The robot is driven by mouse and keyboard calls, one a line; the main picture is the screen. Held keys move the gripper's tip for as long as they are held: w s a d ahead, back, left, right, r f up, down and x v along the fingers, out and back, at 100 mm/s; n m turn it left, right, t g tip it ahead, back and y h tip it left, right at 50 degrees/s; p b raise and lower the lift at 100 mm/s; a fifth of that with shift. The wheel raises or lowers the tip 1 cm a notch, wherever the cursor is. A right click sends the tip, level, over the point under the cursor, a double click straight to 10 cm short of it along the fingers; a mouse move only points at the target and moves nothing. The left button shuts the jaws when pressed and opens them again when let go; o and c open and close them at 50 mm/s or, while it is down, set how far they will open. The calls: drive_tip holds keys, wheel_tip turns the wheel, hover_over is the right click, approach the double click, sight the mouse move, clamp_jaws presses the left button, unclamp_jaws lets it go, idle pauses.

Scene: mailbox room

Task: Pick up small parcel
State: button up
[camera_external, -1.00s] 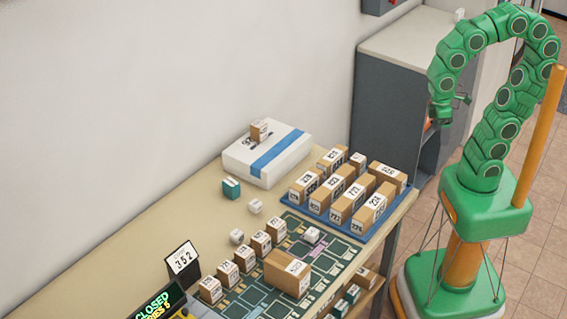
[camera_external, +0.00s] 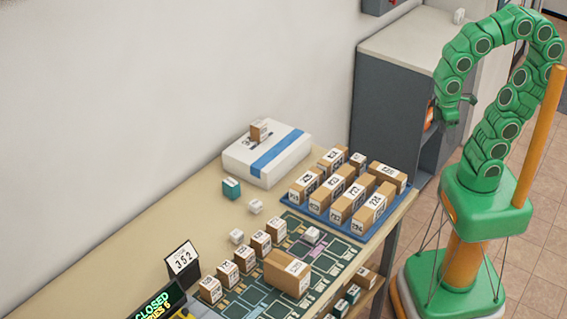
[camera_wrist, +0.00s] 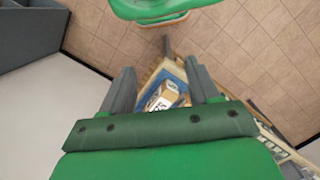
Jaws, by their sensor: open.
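Several small tan parcels with white number labels stand on the table, including a row (camera_external: 243,258) on the green patterned mat and a group on the blue tray (camera_external: 322,221). I cannot tell which one the task names. One small parcel (camera_external: 258,131) sits on top of the large white box with a blue band (camera_external: 240,152). My gripper (camera_external: 458,106) is high to the right of the table, in front of the grey cabinet, apart from all parcels. In the wrist view my gripper (camera_wrist: 160,78) is open and empty. A tan parcel (camera_wrist: 167,95) shows far below, between the fingers.
A teal box (camera_external: 231,188) and small white boxes (camera_external: 255,206) lie on the table near the wall. A larger tan box (camera_external: 287,273) stands on the mat. A number sign (camera_external: 183,260) is at the left. The grey cabinet (camera_external: 385,105) stands behind the table.

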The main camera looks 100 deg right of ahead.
drive_tip(key=w+a+r+m, duration=0.1)
drive_tip(key=w+r+m, duration=0.15)
drive_tip(key=w, duration=1.35)
drive_tip(key=m+t, duration=0.2)
drive_tip(key=m, duration=0.4)
hover_over(276, 222)
wheel_tip(276, 222, down, 15)
drive_tip(key=shift+d+f, duration=0.1)
drive_tip(key=shift+f, duration=0.05)
drive_tip(key=shift+w+f+m, duration=0.25)
drive_tip(key=shift+w+f, duration=0.05)
drive_tip(key=shift+s+f, duration=0.15)
drive_tip(key=shift+f, duration=1.8)
drive_tip(key=shift+s+f, duration=0.15)
drive_tip(key=shift+f, duration=1.75)
drive_tip(key=c, duration=0.8)
drive_tip(key=shift+r, duration=0.1)
